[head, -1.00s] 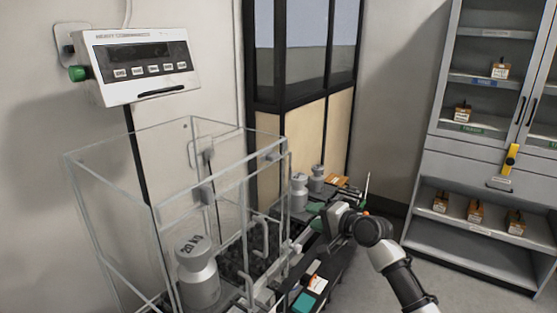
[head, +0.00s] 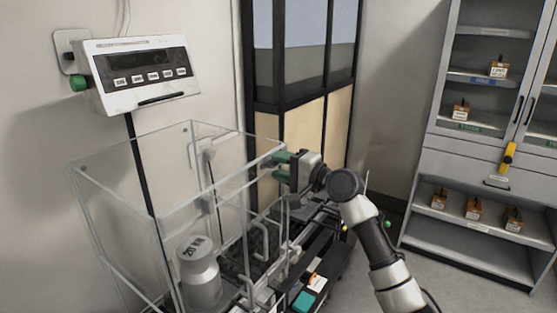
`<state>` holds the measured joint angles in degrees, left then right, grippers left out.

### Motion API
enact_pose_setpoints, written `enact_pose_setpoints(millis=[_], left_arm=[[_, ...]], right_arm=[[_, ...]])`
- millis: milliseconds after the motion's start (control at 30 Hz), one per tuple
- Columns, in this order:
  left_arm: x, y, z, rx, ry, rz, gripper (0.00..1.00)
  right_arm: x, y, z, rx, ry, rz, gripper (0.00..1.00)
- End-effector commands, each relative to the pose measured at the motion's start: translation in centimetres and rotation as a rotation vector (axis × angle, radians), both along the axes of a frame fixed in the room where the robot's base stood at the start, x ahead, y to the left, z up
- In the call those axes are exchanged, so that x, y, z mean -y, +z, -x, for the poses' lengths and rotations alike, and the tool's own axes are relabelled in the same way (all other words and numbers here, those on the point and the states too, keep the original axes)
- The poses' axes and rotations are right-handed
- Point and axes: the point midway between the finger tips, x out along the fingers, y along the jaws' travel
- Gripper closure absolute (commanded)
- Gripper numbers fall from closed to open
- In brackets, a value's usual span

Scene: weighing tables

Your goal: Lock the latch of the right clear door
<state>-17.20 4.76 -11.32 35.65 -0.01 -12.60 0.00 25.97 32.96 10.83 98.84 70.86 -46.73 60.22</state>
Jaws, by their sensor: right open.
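A clear-walled box (head: 124,192) with pale edges stands below the wall display. Its right side has clear door panels with bent grey handles (head: 246,240). A small grey fitting, which looks like a latch, sits at the box's upper right corner (head: 272,160). My right gripper (head: 281,166), with green fingertips, is open right beside that corner. I cannot tell whether it touches the fitting, nor whether the latch is locked. My left gripper is not in view.
A grey weight (head: 199,275) stands inside the box. The display (head: 145,75) hangs on the wall above. A dark bench (head: 325,262) with small items lies below my right arm. A grey cabinet (head: 455,163) with glass doors stands at the right; the floor before it is clear.

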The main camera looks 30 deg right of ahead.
Motion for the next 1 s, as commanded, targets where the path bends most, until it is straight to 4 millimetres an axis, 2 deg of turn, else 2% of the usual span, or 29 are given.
enact_pose_setpoints(millis=[100, 367, 467, 633, 667, 1000], left_arm=[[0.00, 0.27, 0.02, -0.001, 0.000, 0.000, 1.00], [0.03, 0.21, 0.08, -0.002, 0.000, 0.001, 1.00], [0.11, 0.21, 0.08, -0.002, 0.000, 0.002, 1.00], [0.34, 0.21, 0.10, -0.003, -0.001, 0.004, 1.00], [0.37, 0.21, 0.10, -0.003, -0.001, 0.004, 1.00], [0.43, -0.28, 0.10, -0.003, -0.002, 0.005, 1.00]], right_arm=[[-0.24, 0.06, -0.61, 0.000, -0.001, 0.000, 0.60], [-0.31, -0.06, -0.74, 0.000, -0.001, 0.002, 0.60], [-0.30, -0.06, -0.72, -0.001, -0.001, 0.001, 0.72], [-0.30, -0.06, -0.71, -0.001, -0.001, 0.001, 0.98], [-0.30, -0.07, -0.71, -0.001, -0.001, 0.001, 1.00], [-0.30, -0.22, -0.71, 0.013, 0.000, 0.036, 1.00]])
